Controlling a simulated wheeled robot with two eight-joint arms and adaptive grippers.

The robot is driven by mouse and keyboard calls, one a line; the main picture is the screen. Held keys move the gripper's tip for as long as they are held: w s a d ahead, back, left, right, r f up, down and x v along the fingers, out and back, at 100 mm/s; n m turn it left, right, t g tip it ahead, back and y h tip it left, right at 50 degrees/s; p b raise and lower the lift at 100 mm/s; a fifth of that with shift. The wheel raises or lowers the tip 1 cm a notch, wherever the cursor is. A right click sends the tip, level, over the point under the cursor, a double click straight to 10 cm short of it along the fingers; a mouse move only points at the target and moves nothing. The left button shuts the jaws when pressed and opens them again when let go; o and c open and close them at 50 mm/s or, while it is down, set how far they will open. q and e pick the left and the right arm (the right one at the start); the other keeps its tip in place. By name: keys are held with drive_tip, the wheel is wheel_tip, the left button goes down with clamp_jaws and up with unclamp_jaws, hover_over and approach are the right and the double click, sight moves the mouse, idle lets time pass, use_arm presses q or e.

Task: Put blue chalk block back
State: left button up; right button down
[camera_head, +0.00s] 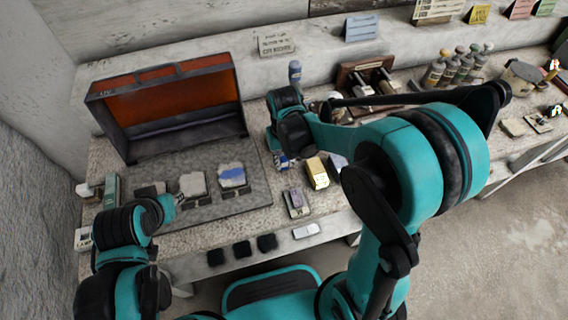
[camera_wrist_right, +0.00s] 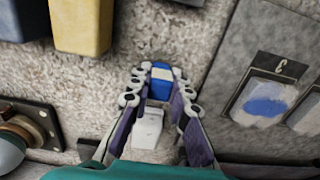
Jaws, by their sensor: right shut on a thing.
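The blue chalk block (camera_wrist_right: 161,78) is between the fingertips of my right gripper (camera_wrist_right: 161,84) in the right wrist view, with a pale band across it. A white block-like piece (camera_wrist_right: 148,128) shows between the fingers, closer to the camera. In the head view my right gripper (camera_head: 282,160) is low over the speckled worktop, right of the grey board (camera_head: 255,188). I cannot tell whether the block touches the worktop. My left gripper (camera_head: 170,205) is at the board's left front; its finger opening is not clear.
Two plaster pieces, one plain (camera_head: 192,184) and one painted blue (camera_head: 232,176), lie on the board before an open orange-lined case (camera_head: 170,95). Several dark squares line the front edge.

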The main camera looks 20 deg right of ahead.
drive_tip(key=shift+f, duration=0.35)
drive_tip(key=shift+r, duration=0.1)
drive_tip(key=shift+f, duration=0.25)
drive_tip(key=c, duration=1.4)
unclamp_jaws()
drive_tip(key=shift+r, duration=0.1)
drive_tip(key=shift+r, duration=0.1)
